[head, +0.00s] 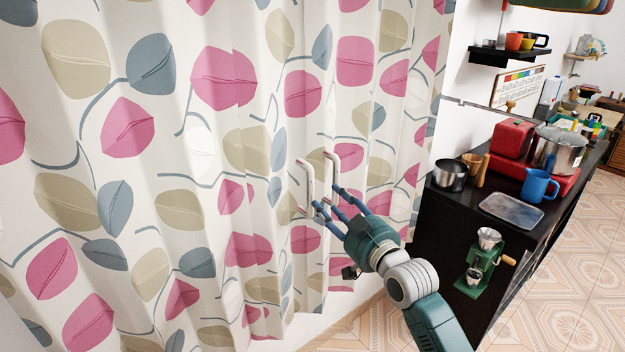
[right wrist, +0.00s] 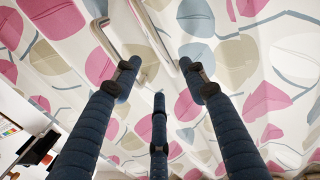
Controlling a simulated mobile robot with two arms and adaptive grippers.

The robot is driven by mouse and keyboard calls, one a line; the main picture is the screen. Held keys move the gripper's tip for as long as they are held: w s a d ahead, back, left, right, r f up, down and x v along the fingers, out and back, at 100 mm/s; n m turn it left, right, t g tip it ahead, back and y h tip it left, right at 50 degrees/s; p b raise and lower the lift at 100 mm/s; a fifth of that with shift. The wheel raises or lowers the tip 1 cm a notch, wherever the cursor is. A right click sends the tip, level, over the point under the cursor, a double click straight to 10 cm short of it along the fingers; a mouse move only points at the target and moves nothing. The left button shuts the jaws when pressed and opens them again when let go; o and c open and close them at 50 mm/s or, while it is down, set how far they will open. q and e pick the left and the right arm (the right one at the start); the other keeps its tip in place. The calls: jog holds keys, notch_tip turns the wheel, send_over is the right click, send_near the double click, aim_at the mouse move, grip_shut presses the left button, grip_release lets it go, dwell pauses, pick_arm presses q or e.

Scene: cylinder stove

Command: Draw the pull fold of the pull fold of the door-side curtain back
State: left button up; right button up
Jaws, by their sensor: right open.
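A white curtain (head: 215,75) with pink, beige and blue-grey leaves hangs in folds across the left and middle of the head view. Two pale, bar-like pull folds stand out side by side from it: a left one (head: 309,184) and a right one (head: 335,176). I cannot tell which is door-side. My right gripper (head: 328,203) is open, its three fingers pointing at the lower ends of the pulls. In the right wrist view, the fingers (right wrist: 158,75) are spread and empty, with the pulls just beyond them; contact is unclear. My left gripper is out of view.
A black counter (head: 435,215) stands right of the curtain, holding a red case (head: 511,138), a pot (head: 558,150) and a blue jug (head: 537,186). A green grinder (head: 480,262) stands in front of its side. Patterned floor (head: 565,285) lies open at the lower right.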

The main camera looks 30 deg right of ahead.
aim_at(312, 184)
jog(key=w+p, duration=0.1)
jog(key=w, duration=0.6)
jog(key=w+d+p, duration=0.1)
jog(key=w, duration=0.2)
jog(key=shift+w+d+p, duration=0.1)
jog(key=shift+w+p, duration=0.25)
grip_shut()
